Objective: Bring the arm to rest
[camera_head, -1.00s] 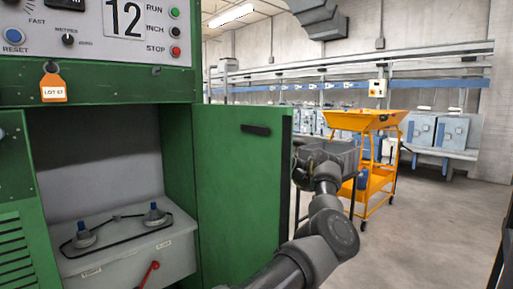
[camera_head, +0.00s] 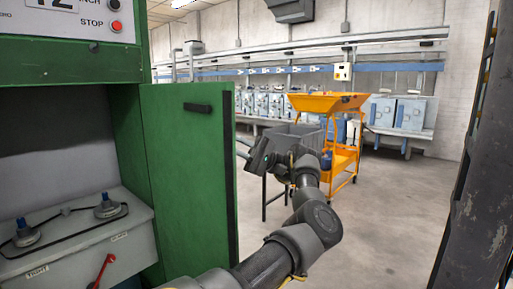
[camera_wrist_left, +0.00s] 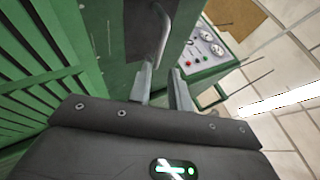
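An arm, which I take as my left, rises from the bottom of the head view and bends back. Its left gripper (camera_head: 243,149) is just right of the free edge of an open green door (camera_head: 187,180). In the left wrist view the two fingers (camera_wrist_left: 160,88) stand apart with a gap between them. A grey bar handle (camera_wrist_left: 163,32) is just beyond the fingertips, close to a green louvred panel (camera_wrist_left: 45,60). I cannot tell whether the fingers touch the handle. My right gripper is not in view.
The open green cabinet holds a grey box (camera_head: 75,235) with a red lever (camera_head: 103,270). A grey bin (camera_head: 292,140) and an orange trolley (camera_head: 340,105) stand behind the arm. A dark scuffed upright (camera_head: 480,170) borders the right. Floor (camera_head: 400,220) between is clear.

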